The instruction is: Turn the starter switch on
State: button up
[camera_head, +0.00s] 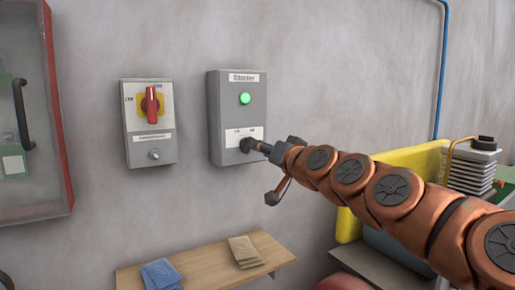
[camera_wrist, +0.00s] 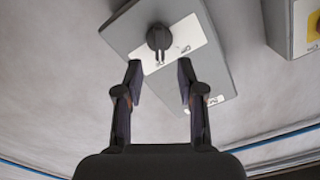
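The starter box (camera_head: 228,110) is a grey wall box with a label at its top and a lit green lamp (camera_head: 245,98). Its black rotary switch (camera_wrist: 158,38) sits on a white plate in the wrist view, with its pointer towards the lower edge of that picture. The plate's markings are too blurred to tell the set position. My gripper (camera_head: 253,146) is at the lower front of the box and largely hides the switch in the head view. In the wrist view my gripper (camera_wrist: 159,68) is open, its fingers apart, with the switch beyond the gap between the tips.
A grey box with a red handle on yellow (camera_head: 150,105) hangs to the left. A red-framed cabinet (camera_head: 60,110) is at the far left. Below is a wooden shelf (camera_head: 205,262) with blue and tan packets. A yellow machine part (camera_head: 415,157) stands right, behind my arm.

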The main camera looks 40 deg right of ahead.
jog(key=shift+s+a, duration=0.1)
jog(key=shift+s, duration=0.9)
jog(key=a+f+n+g+y, duration=0.5)
jog(key=a+f, duration=0.8)
jog(key=a, duration=0.3)
jog(key=s+a+f+n+g, duration=0.1)
jog(key=s+a+f+g, duration=0.35)
jog(key=f, duration=0.25)
jog(key=s+a+f+n+g, duration=0.1)
jog(key=s+a+f+g, duration=0.2)
jog(key=s+a+f, duration=0.35)
jog(key=s+d+f+g+h, duration=0.2)
jog(key=s+f+g, duration=0.3)
jog(key=s, duration=0.5)
jog(key=s+d+f+g+h, duration=0.2)
jog(key=s+f+g, duration=0.2)
jog(key=s+f, duration=0.45)
notch_tip(320, 180, up, 18)
jog(key=t+p, duration=0.1)
jog(key=p, duration=1.4)
jog(key=shift+a+t+y, duration=0.3)
jog(key=shift+t, duration=0.05)
